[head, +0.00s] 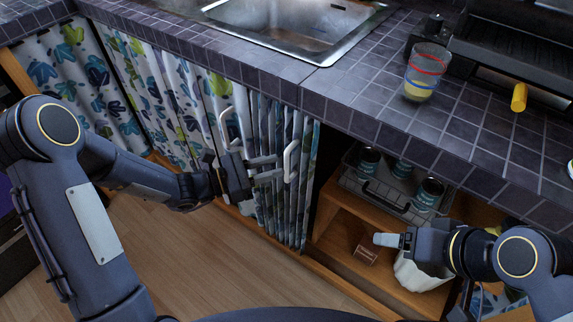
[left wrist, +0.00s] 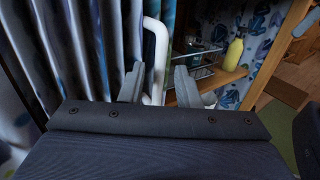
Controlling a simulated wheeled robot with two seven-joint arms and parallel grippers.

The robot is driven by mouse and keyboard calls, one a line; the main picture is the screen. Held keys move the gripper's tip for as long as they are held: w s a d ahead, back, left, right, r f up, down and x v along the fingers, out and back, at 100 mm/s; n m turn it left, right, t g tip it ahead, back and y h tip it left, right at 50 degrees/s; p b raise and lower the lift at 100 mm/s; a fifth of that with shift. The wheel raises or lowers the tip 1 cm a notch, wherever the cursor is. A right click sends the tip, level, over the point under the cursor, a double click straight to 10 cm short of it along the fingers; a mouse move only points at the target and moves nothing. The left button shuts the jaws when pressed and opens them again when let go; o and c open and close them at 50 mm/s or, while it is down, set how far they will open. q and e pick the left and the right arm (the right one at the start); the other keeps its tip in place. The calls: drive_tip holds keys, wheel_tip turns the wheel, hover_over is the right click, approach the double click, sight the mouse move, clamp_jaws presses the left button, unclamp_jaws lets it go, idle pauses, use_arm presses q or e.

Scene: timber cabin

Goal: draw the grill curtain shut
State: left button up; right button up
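The grill curtain (head: 303,190), patterned blue and white, is bunched at the left side of the open shelf bay under the counter. A white handle (head: 291,160) stands upright on its edge. My left gripper (head: 272,168) is open, its two fingers pointing at the handle. In the left wrist view the handle (left wrist: 157,60) shows between the spread fingertips of the gripper (left wrist: 158,85); contact cannot be told. My right gripper (head: 385,240) is in front of the open bay. Its fingers overlap in view, so its opening is unclear.
The bay has a wire rack (head: 385,190) with several cans, a white bowl (head: 420,273) and a small brown box (head: 366,254). Another curtain (head: 150,85) with a white handle (head: 226,128) hangs left. A glass (head: 424,72) stands on the tiled counter (head: 345,100) near its edge.

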sight(286, 181)
use_arm(q)
drive_tip(key=shift+b+x, duration=0.3)
drive_tip(key=shift+x, duration=1.95)
clamp_jaws()
